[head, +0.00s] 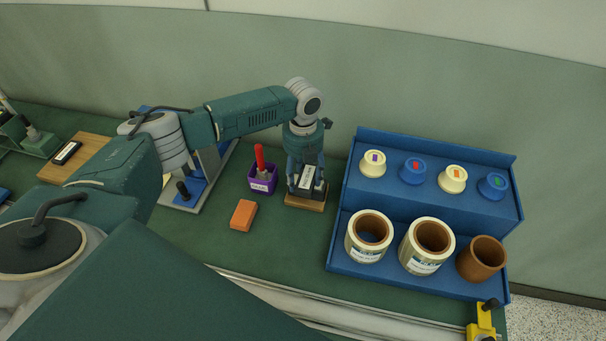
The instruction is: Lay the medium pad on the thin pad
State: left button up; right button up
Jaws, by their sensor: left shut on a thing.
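My left gripper (306,185) points down at the middle of the bench, its fingers on either side of a black block with a white label (307,178). It is shut on this block, which seems to be the medium pad; the label is too small to read. A flat wooden piece (305,205) lies right under the block. I cannot tell whether the two touch, or whether the wooden piece is the thin pad. Another thin black piece with a white label (67,152) lies on a wooden board (92,148) at the left. My right gripper is not in view.
An orange block (243,215) and a purple cup with a red-handled tool (262,180) stand left of the gripper. A blue two-step rack (344,195) with several cups and cans stands close on the right. Green bench is clear in front.

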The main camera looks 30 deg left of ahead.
aim_at(303, 177)
pick_arm(q)
jog(key=o, duration=1.1)
notch_tip(303, 177, up, 12)
jog(key=shift+f, duration=0.1)
